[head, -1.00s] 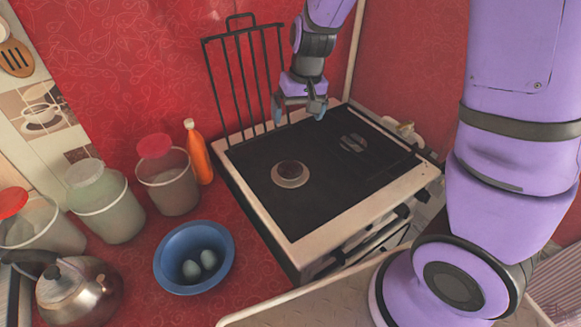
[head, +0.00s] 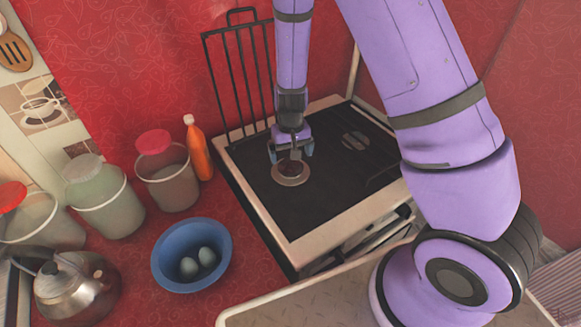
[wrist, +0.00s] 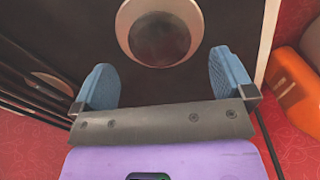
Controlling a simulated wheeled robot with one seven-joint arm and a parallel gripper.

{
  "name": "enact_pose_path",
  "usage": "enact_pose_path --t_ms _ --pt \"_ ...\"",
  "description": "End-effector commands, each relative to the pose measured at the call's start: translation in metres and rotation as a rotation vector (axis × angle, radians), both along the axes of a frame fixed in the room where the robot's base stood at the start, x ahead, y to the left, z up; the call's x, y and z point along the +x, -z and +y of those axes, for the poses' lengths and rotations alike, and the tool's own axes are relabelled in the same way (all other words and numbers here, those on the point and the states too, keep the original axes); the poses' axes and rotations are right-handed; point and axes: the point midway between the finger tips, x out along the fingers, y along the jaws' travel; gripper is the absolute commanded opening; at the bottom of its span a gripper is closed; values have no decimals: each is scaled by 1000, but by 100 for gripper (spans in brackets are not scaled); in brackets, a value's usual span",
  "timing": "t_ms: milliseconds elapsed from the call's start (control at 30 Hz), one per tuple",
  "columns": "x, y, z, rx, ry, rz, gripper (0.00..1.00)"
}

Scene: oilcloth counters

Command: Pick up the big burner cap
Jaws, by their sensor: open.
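The big burner cap (head: 289,169) is a dark brown disc on a pale round burner on the black stove top. In the wrist view the cap (wrist: 159,38) lies beyond the fingertips, near the top middle and roughly centred between them. My gripper (head: 290,153) is over the burner, its blue fingers apart on either side of the cap in the head view. In the wrist view my gripper (wrist: 163,78) is open with nothing between its fingers. The head view does not show clearly how high the fingers are above the cap.
A black grate (head: 238,85) stands upright behind the stove. Another burner (head: 355,140) lies under a flat grate at right. An orange bottle (head: 198,148), lidded tubs, a blue bowl (head: 158,268) with two eggs and a kettle (head: 75,290) stand left of the stove.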

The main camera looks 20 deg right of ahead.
Motion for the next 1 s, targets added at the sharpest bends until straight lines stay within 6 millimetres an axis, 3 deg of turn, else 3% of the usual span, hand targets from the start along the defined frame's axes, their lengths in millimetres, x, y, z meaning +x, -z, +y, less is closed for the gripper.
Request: enact_pose_path --t_ms 167,500,833,1000 --pt "1 10 -1 0 1 1 100" --pt "5 51 -4 -1 1 2 100" --pt "5 56 -3 0 0 0 100" --pt "5 56 -3 0 0 0 63"
